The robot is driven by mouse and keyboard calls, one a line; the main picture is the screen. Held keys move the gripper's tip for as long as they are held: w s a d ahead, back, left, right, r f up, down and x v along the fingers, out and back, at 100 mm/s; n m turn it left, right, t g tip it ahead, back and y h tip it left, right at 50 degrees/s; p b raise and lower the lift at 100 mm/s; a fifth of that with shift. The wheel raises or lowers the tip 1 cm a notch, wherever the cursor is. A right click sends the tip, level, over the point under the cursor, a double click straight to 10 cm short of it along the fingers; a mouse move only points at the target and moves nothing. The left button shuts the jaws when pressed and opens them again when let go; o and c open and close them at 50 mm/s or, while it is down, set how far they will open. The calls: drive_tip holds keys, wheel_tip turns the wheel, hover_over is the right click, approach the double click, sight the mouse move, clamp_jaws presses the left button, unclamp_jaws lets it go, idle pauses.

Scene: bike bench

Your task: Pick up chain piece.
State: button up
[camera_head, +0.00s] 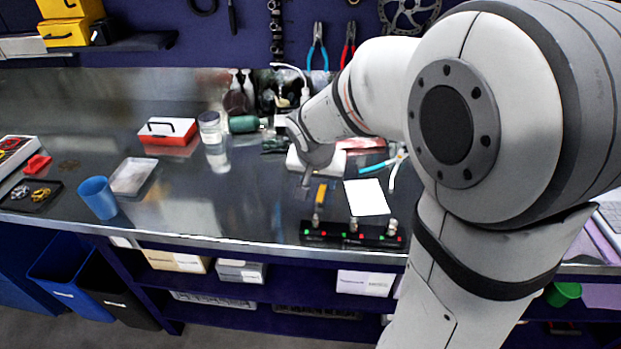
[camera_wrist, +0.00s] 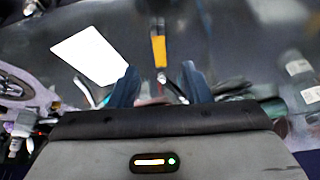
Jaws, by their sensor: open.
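A small brownish loop (camera_head: 69,165) that looks like a chain piece lies flat on the bench at the far left in the head view. A black tray (camera_head: 57,199) near it holds silver and yellow ring-like bits (camera_head: 40,194); I cannot tell if these are chain too. My gripper (camera_head: 306,182) is far to the right of both, over the middle of the bench. In the wrist view my gripper (camera_wrist: 160,88) is open and empty, with its two dark fingers apart. The loop does not show clearly in the wrist view.
A yellow-handled tool (camera_head: 321,193) lies below my gripper, left of a white sheet (camera_head: 366,197). A black strip with lights (camera_head: 340,238) is at the front edge. A blue cup (camera_head: 98,197), a clear-white tray (camera_head: 133,177), a red box (camera_head: 167,130) and a jar (camera_head: 210,127) stand left.

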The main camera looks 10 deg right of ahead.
sight(321, 192)
drive_tip(key=shift+w+p+x, duration=0.2)
drive_tip(key=shift+x, duration=1.5)
drive_tip(key=shift+w+p+x, duration=0.15)
drive_tip(key=shift+x, duration=1.6)
drive_tip(key=shift+d+r, duration=0.15)
drive_tip(key=shift+r, duration=0.05)
drive_tip(key=shift+c, duration=0.4)
clamp_jaws()
